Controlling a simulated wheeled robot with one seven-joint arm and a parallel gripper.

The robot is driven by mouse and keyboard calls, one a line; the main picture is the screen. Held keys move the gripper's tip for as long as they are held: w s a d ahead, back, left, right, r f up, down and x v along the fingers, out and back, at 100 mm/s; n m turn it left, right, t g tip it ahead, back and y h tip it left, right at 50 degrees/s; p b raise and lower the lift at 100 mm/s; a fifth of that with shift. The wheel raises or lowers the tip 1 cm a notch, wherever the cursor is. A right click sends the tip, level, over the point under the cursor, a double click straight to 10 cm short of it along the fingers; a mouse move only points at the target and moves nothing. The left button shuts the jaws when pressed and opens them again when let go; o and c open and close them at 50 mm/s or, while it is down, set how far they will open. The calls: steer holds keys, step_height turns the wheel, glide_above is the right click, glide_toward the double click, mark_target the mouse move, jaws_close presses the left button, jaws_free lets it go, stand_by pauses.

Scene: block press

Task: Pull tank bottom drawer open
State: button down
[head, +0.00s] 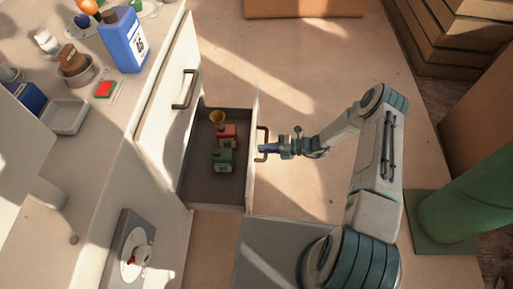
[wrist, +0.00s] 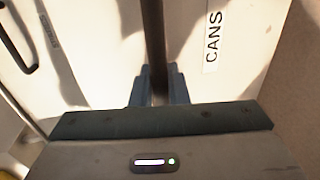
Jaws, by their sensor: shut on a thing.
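The bottom drawer (head: 215,190) stands pulled out from the white cabinet in the head view. Inside it are a red can (head: 227,135), a green can (head: 222,160) and a yellow funnel (head: 217,116). My gripper (head: 268,147) is at the drawer's outer face, shut on its dark bar handle (head: 262,136). In the wrist view the handle (wrist: 155,40) runs between the two fingers (wrist: 157,88). The drawer front (wrist: 180,25) carries a label reading "CANS" (wrist: 213,42).
An upper drawer with a dark handle (head: 184,89) is shut above the open one. The counter holds a blue bottle (head: 123,40), a grey tray (head: 64,117) and small items. Cardboard boxes (head: 455,35) and a green cylinder (head: 470,200) stand at right. Floor (head: 320,75) beyond the drawer is clear.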

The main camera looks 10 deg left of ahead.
steer(key=shift+w+d, duration=0.15)
steer(key=shift+d, duration=0.45)
steer(key=c, duration=1.5)
jaws_free()
steer(key=shift+o, duration=0.2)
steer(key=p+v, duration=0.2)
steer(key=v, duration=1.1)
steer(key=shift+d+p, duration=0.4)
steer(key=shift+r, duration=0.1)
